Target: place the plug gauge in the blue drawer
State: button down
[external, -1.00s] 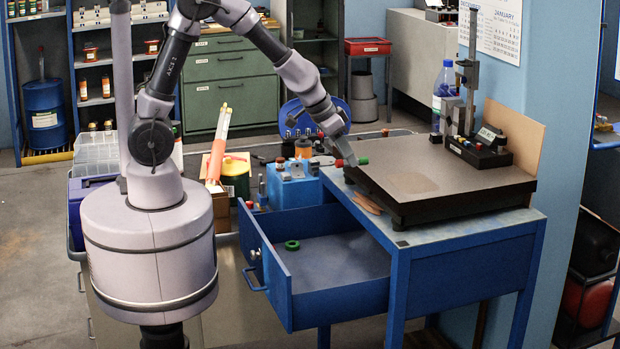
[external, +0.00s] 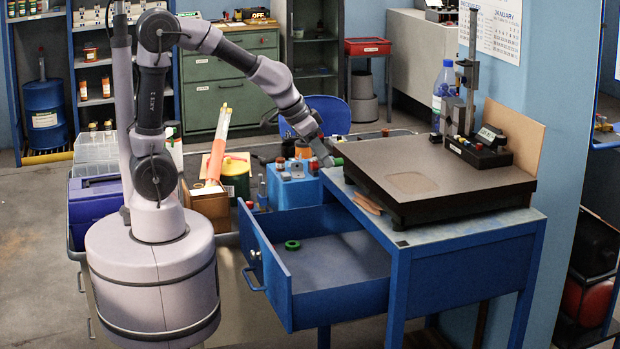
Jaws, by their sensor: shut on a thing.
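My gripper (external: 327,161) is shut on the plug gauge (external: 338,161), whose green end shows just right of the fingers. The rest of the gauge is mostly hidden by the fingers. My gripper is at the left edge of the dark surface plate, above and behind the blue drawer. The blue drawer (external: 338,305) is pulled out from the blue bench, and its inside is open to view. A green ring (external: 292,245) lies on the drawer floor near its front; the rest of the floor looks clear.
The dark surface plate (external: 440,180) covers most of the bench top and carries a gauge stand (external: 480,145) at its back right. A blue block (external: 290,188) with small parts stands behind the drawer. Orange-brown strips (external: 368,203) lie on the bench's left edge.

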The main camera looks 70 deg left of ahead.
notch_tip(320, 180, up, 11)
jog(key=p, duration=1.5)
send_over(412, 160)
jog(key=s, duration=0.2)
notch_tip(412, 160, down, 8)
jog(key=shift+w+a, duration=0.15)
notch_tip(412, 160, down, 4)
jog(key=shift+r, duration=0.15)
jog(key=shift+b, duration=0.3)
